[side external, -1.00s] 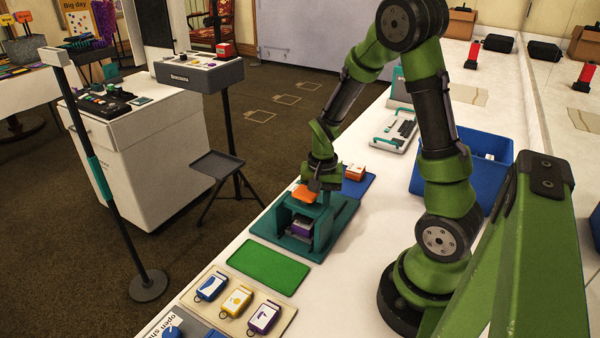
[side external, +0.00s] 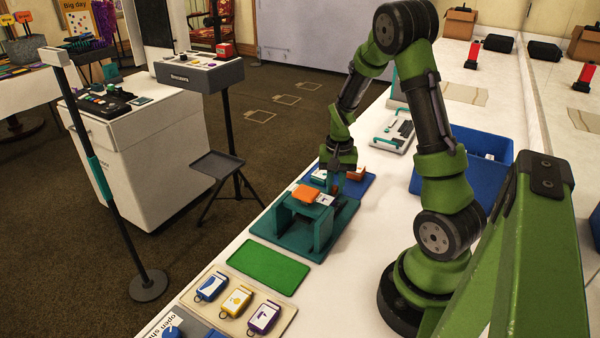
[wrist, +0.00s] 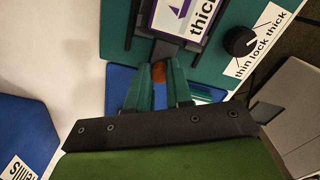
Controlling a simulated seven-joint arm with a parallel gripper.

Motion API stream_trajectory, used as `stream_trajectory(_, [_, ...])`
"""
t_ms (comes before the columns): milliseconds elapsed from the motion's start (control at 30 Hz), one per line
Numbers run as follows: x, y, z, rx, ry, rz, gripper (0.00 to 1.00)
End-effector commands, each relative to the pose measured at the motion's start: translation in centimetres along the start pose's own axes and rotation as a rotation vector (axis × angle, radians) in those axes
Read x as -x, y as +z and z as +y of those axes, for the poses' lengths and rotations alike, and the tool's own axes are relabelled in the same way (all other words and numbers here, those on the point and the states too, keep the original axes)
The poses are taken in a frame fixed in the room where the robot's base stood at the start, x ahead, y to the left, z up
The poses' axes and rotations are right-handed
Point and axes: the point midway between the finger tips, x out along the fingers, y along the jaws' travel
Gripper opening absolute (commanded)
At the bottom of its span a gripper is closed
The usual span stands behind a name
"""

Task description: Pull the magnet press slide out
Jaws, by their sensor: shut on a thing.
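The magnet press (side external: 290,222) is a teal frame on a teal base, with an orange block (side external: 306,194) on top. A purple-edged piece with a white label reading "thick" (wrist: 197,20) lies on the dark slide (wrist: 166,50) in the wrist view. In the side view its white label shows just behind the press, and the press opening looks empty. My gripper (wrist: 158,78) is shut on an orange-brown part at the near end of the slide, probably its handle. In the side view my gripper (side external: 336,184) is low behind the press, its tips partly hidden.
A black knob (wrist: 238,42) marked "thin lock thick" sits beside the slide. A green mat (side external: 267,265) and a tray (side external: 200,305) of tags lie in front. A blue bin (side external: 420,185) stands right.

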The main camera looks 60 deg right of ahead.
Motion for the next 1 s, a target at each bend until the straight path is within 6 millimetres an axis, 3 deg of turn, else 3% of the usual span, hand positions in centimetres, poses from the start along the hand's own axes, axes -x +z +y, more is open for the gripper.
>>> stream_trajectory(167, [0.1, -0.7, 0.2, -0.001, 0.001, 0.018, 0.00])
stream_trajectory(200, [0.1, -0.7, 0.2, -0.001, 0.002, 0.019, 0.23])
stream_trajectory(367, [0.1, -0.5, 0.2, -0.002, 0.002, 0.015, 0.46])
stream_trajectory(733, [0.6, -0.4, 0.1, -0.001, 0.000, 0.013, 0.46])
stream_trajectory(867, [2.5, -0.4, 0.1, -0.001, -0.002, 0.016, 0.46])
stream_trajectory(1000, [5.8, -0.4, 0.1, 0.000, -0.003, 0.018, 0.46])
